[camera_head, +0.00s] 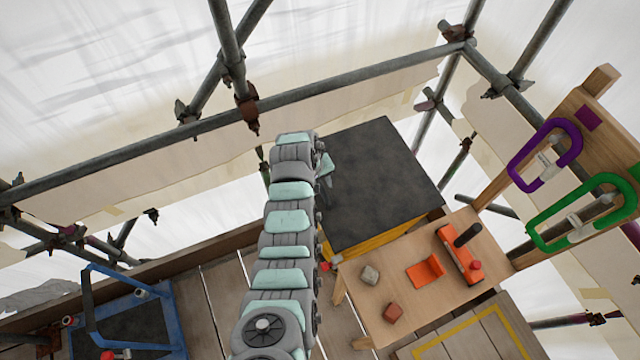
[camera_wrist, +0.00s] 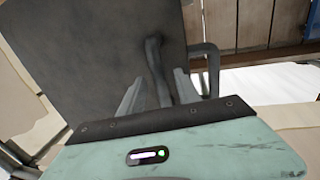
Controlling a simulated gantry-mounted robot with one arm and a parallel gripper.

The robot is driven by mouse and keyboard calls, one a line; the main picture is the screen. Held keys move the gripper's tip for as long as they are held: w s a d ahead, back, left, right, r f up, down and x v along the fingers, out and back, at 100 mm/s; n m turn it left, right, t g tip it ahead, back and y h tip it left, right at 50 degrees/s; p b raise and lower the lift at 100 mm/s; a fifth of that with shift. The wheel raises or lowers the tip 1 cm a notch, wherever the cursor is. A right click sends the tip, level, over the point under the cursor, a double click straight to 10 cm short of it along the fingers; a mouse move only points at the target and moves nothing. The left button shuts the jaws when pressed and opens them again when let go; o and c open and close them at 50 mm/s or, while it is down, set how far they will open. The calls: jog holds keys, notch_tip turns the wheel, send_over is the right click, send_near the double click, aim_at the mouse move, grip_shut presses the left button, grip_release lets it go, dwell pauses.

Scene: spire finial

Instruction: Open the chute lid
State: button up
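The chute lid (camera_head: 380,185) is a broad dark grey panel lying flat, closed, over a yellow-sided box. It also fills the upper left of the wrist view (camera_wrist: 85,60). My gripper (camera_head: 327,170) is at the lid's left side in the head view, largely hidden by my arm. In the wrist view its two grey fingers (camera_wrist: 158,88) are apart, with a dark bar-like shape between them; I cannot tell whether this is a handle or a shadow. A dark bent bar, like a handle (camera_wrist: 212,65), shows just right of the right finger. Contact cannot be told.
A wooden table (camera_head: 385,300) right of the box holds a grey block (camera_head: 370,275), a reddish block (camera_head: 393,312) and orange parts (camera_head: 425,270). Purple (camera_head: 570,140) and green (camera_head: 540,235) loops hang on a wooden board. Scaffold poles run behind. A blue frame (camera_head: 88,315) stands lower left.

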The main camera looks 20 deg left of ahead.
jog(key=shift+c, duration=0.4)
grip_shut()
dwell(0.9)
